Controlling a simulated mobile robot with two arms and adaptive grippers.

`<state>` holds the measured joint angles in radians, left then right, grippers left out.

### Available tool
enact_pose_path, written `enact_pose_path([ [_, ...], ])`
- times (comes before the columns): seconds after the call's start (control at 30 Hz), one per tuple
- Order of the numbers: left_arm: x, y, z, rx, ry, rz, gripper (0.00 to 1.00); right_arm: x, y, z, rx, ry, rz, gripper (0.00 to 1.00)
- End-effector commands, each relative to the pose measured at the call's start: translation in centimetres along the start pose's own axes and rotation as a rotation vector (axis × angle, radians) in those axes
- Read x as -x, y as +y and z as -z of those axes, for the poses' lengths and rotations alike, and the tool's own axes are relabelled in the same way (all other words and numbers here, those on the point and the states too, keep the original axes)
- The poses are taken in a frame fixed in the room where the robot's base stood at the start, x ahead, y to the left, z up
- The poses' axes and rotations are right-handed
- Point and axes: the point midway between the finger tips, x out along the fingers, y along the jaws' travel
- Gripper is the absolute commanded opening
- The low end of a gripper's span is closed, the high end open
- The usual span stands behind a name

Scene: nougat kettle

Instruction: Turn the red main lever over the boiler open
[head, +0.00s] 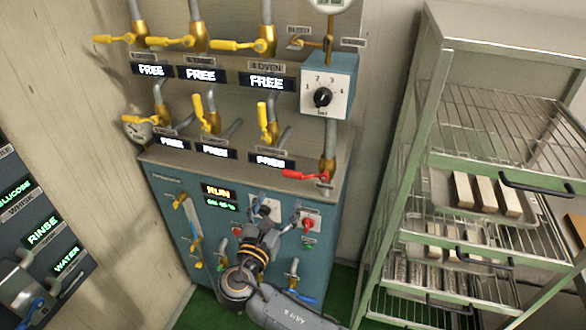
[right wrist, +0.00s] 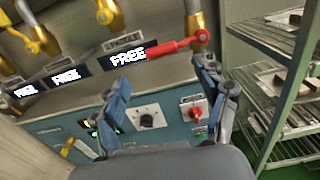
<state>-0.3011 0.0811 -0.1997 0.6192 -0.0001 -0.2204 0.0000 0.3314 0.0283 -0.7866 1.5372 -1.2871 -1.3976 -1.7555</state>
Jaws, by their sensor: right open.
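The red main lever (head: 305,175) sits on the brass valve of the pipe above the right part of the blue boiler (head: 170,190). Its handle points left, roughly level, across the pipe. In the right wrist view the red lever (right wrist: 172,49) lies beyond and above the gap between my fingertips. My right gripper (head: 274,212) is open and empty in front of the boiler's upper panel, below the lever and apart from it. Its two blue fingers also show in the right wrist view (right wrist: 168,72). My left gripper is not in view.
Yellow valve levers (head: 197,43) and several FREE displays (head: 267,82) fill the wall above the boiler. A dial box (head: 325,90) hangs above the red lever. A metal rack (head: 440,150) with trays of bars stands at right. Dark control panels (head: 45,232) stand at left.

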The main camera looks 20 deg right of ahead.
Motion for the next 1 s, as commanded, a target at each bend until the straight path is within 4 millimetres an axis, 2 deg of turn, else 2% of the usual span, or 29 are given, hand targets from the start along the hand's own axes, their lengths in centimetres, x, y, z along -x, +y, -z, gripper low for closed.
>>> enact_pose_path([
  [0.5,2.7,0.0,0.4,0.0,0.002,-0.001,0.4,-10.3,-0.1,-0.1,0.0,0.003,0.001,0.74],
  [0.7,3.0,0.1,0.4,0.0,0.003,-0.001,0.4,-12.3,0.0,0.1,-0.001,0.004,0.0,0.74],
  [1.0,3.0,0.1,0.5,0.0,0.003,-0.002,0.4,-12.8,0.0,0.2,-0.003,0.005,-0.002,0.74],
])
